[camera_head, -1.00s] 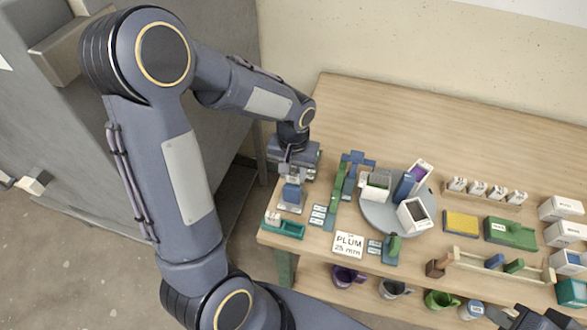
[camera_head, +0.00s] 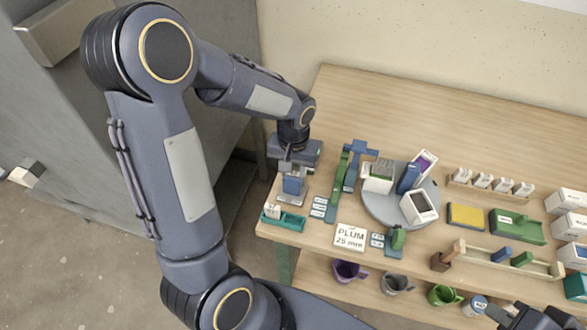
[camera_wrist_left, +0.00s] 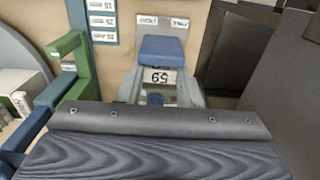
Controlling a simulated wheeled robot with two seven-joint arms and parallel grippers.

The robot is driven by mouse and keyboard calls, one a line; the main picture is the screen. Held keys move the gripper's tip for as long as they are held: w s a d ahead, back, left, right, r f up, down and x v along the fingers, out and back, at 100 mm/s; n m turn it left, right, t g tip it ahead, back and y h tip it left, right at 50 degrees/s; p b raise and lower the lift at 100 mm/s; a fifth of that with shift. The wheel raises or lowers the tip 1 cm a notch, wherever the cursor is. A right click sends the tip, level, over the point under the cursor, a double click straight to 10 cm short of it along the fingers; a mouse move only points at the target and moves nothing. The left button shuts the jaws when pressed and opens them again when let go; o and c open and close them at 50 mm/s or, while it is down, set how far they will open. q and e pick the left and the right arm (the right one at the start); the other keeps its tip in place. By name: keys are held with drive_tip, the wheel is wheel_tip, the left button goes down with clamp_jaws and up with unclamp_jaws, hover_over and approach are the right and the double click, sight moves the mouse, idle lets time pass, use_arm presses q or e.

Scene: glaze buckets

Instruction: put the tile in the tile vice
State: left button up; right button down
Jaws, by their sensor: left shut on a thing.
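The tile vice (camera_head: 291,199), a grey base with a blue block, stands at the bench's left end. In the left wrist view the vice (camera_wrist_left: 190,92) lies straight ahead, with its blue block (camera_wrist_left: 163,50) and a white number label below it. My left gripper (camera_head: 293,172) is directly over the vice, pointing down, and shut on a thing. I take this to be the tile, but it is hidden by the gripper and vice, so I cannot tell how it sits. My right gripper (camera_head: 530,318) shows only partly at the bottom right edge; its fingers are unclear.
A teal tray (camera_head: 284,219) is in front of the vice. Small labelled plates (camera_head: 318,207) and a green upright piece (camera_head: 338,172) stand close on its right. A grey turntable (camera_head: 385,212) with boxes is further right. The bench's back is clear.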

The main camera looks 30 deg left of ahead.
use_arm(q)
drive_tip(key=shift+f+b, duration=0.3)
idle(0.4)
drive_tip(key=o, duration=1)
drive_tip(key=shift+o, duration=0.2)
wheel_tip(320, 180, up, 7)
drive_tip(key=p, duration=0.5)
drive_tip(key=shift+r+p, duration=0.1)
drive_tip(key=shift+p, duration=0.2)
